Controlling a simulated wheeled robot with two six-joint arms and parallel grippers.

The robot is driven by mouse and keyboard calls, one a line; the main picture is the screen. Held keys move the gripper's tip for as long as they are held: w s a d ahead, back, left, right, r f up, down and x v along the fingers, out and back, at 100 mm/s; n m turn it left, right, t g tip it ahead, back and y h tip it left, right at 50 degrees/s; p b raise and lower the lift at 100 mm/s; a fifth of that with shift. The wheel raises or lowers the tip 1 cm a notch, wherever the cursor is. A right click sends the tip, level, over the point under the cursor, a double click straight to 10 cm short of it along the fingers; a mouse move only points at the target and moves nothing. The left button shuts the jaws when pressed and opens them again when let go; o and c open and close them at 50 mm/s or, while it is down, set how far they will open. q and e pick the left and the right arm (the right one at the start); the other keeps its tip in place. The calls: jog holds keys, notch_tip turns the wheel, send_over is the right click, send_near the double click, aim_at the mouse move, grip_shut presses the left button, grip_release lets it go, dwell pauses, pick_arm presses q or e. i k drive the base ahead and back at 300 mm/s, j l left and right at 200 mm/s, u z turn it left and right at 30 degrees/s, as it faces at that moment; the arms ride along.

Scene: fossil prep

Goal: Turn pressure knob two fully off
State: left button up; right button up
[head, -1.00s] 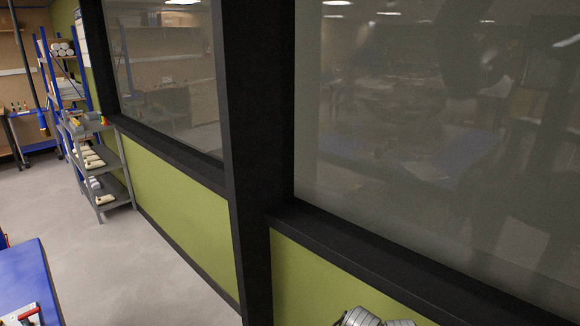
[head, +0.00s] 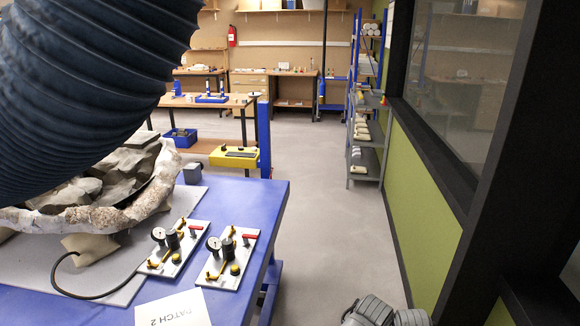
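Two pale panels lie side by side on the blue table, a left panel (head: 154,268) and a right panel (head: 207,277). Each carries a round white gauge, a black upright knob or regulator, yellow fittings and a red handle. The left gauge (head: 159,234) and right gauge (head: 214,243) are too small to read. The left black knob (head: 173,240) and right black knob (head: 228,250) stand upright. I cannot make out number labels, so I cannot tell which is knob two, nor their settings. Neither gripper shows; only a grey part of mine appears at the bottom edge.
A large dark blue ribbed duct (head: 75,90) fills the upper left, above a jacketed fossil block (head: 105,210). A black hose (head: 75,292) runs to the left panel. A printed sheet (head: 172,309) lies in front. Free floor (head: 335,235) lies between the table and the green wall.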

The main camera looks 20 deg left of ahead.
aim_at(172, 234)
jog(key=i+u, duration=0.15)
jog(key=u, duration=0.3)
jog(key=i+l+u, duration=0.15)
jog(key=u, duration=0.3)
jog(key=i+l+u, duration=0.15)
jog(key=u, duration=0.25)
jog(key=i+l+u, duration=0.1)
jog(key=u, duration=0.35)
jog(key=i+l+u, duration=0.3)
jog(key=l+u, duration=0.35)
